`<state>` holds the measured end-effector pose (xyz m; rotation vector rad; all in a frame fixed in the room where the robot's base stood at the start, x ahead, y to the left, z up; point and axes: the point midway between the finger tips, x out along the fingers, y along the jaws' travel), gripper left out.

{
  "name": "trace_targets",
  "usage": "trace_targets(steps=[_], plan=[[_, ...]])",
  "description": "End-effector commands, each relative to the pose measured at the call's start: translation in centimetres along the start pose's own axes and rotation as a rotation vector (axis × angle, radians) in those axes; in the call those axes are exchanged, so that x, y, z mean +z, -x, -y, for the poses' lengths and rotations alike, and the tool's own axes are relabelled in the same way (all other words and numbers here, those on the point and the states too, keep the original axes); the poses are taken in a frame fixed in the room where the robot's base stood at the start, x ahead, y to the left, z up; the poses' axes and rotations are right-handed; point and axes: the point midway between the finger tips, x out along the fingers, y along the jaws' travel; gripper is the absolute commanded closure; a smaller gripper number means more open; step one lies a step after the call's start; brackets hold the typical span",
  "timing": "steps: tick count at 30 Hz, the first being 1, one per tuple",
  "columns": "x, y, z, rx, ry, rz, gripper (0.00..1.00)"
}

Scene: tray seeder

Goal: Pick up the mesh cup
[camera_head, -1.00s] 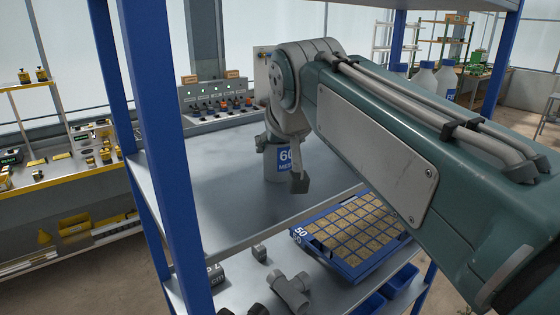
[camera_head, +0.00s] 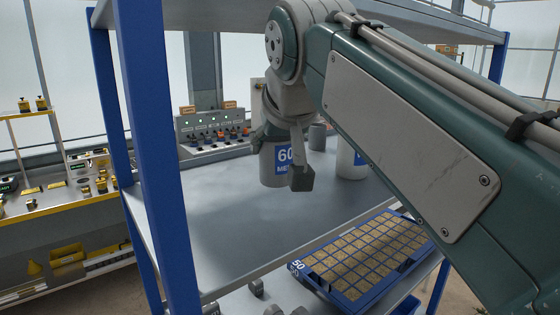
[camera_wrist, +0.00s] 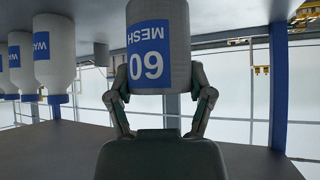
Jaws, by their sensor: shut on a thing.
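The mesh cup (camera_head: 268,172) is a pale grey cylinder with a blue label reading 60 and MESH. My gripper (camera_head: 279,160) is shut on its sides at the shelf's middle, one dark finger in front of it and one at its left. In the wrist view the cup (camera_wrist: 160,25) shows with its label upside down. The two fingers of my gripper (camera_wrist: 160,85) press it from both sides there. The cup's far end is cut off by the frame edge, and I cannot tell whether the cup touches the shelf.
The grey shelf (camera_head: 215,220) is mostly bare around the cup. Blue posts (camera_head: 160,170) frame it. White bottles (camera_wrist: 52,60) with blue labels stand nearby. A small grey cylinder (camera_head: 317,137) stands behind. A blue gridded tray (camera_head: 306,270) lies on the lower level.

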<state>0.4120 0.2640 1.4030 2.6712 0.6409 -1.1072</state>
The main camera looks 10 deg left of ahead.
Motion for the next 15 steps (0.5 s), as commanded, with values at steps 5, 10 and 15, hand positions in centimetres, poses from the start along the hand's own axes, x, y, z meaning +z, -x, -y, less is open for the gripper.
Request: trace_targets(steps=[5,10,15], plan=[[0.0,3.3,0.5,-0.002,0.001,-0.002,0.79],[1.1,6.0,0.9,-0.002,0.002,-0.002,0.79],[2.1,8.5,1.4,-0.002,0.001,-0.003,0.79]])
